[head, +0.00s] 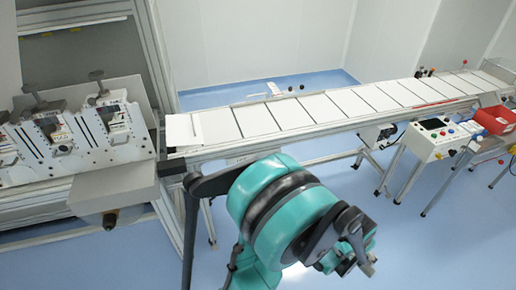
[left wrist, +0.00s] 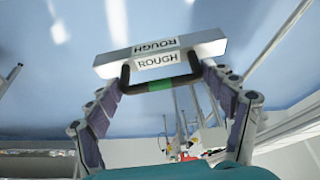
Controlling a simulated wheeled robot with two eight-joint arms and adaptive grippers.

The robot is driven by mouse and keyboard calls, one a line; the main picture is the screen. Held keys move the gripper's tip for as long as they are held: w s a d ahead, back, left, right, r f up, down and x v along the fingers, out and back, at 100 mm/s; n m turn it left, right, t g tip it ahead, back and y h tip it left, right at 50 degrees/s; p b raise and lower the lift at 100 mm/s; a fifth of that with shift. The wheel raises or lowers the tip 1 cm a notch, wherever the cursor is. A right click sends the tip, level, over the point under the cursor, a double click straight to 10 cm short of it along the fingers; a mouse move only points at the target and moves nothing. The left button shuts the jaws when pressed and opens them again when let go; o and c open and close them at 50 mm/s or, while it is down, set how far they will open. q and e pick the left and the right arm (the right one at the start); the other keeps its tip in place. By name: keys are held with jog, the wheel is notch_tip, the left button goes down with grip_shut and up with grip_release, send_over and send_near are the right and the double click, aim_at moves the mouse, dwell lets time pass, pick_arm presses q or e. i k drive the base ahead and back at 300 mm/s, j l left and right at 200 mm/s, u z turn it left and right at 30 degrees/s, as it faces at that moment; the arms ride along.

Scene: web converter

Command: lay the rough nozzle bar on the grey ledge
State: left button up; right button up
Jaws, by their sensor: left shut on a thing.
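The rough nozzle bar (left wrist: 209,45) is a pale metal block with "ROUGH" labels, in the left wrist view. It has a dark handle with a green middle. My left gripper (left wrist: 160,80) is shut on this handle, one finger at each end, with the bar beyond the fingertips. In the head view one teal arm shows, with its gripper (head: 350,245) low right of centre; I cannot make out the bar there. A grey box-like metal ledge (head: 125,188) juts out at left, below the slotted units. The arm is to its right, apart from it. My right gripper is not in view.
A long conveyor (head: 253,120) with white panels runs behind the arm to the right. Slotted units with black knobs (head: 52,122) stand at left. A control box (head: 440,138) and a red bin (head: 494,120) are at right. The blue floor is open in front.

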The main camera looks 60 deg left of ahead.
aim_at(112, 183)
jog(key=k+j+u, duration=0.1)
jog(key=u, duration=0.4)
jog(key=j+u, duration=0.1)
jog(key=u, duration=0.35)
jog(key=k+j+u, duration=0.1)
jog(key=u, duration=0.4)
jog(key=j+u, duration=0.25)
jog(key=u, duration=0.2)
